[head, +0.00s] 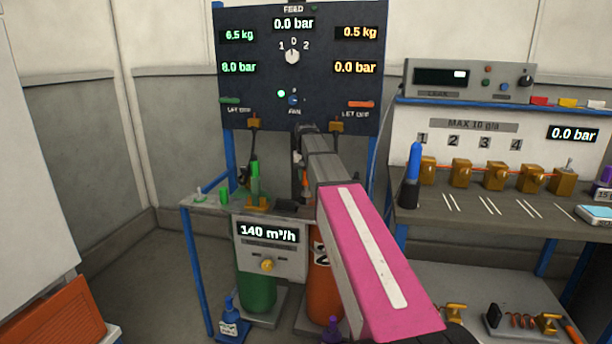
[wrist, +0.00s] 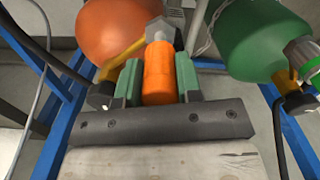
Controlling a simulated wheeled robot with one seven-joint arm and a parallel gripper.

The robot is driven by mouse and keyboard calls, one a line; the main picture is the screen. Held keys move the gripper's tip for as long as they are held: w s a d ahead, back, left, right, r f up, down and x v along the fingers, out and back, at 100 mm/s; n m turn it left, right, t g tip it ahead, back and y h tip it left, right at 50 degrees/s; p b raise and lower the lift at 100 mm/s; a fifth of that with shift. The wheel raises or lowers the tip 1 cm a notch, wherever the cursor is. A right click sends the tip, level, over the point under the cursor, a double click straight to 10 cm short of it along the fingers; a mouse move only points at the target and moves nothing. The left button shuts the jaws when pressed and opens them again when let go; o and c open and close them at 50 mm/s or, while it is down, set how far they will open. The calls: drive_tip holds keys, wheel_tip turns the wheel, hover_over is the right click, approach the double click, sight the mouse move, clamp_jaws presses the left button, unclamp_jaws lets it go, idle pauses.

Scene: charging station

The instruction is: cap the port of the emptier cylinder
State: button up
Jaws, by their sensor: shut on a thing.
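My gripper (wrist: 158,82) is shut on an orange cylindrical piece, likely the cap (wrist: 158,75), between its green-padded fingers. A grey hexagonal fitting (wrist: 164,30) is in line with the piece's far end; I cannot tell whether they touch. The orange cylinder (wrist: 118,30) is at upper left in the wrist view, the green cylinder (wrist: 250,45) at upper right. In the head view my gripper is mostly hidden behind my arm. The orange cylinder (head: 321,285) stands right of the green cylinder (head: 257,272). The panel's right side reads 0.5 kg and 0.0 bar (head: 355,67); its left reads 6.5 kg and 8.0 bar.
A blue-framed stand (head: 194,270) surrounds the cylinders. A 140 m³/h box (head: 270,246) hangs in front. The workbench (head: 470,213) at right carries several brass blocks and a blue-tipped tool (head: 412,175). A hose runs beside the green cylinder.

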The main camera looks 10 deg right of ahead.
sight(306, 183)
drive_tip(key=shift+f, duration=1.55)
drive_tip(key=o, duration=1)
wheel_tip(306, 183, up, 11)
drive_tip(key=shift+f, duration=0.15)
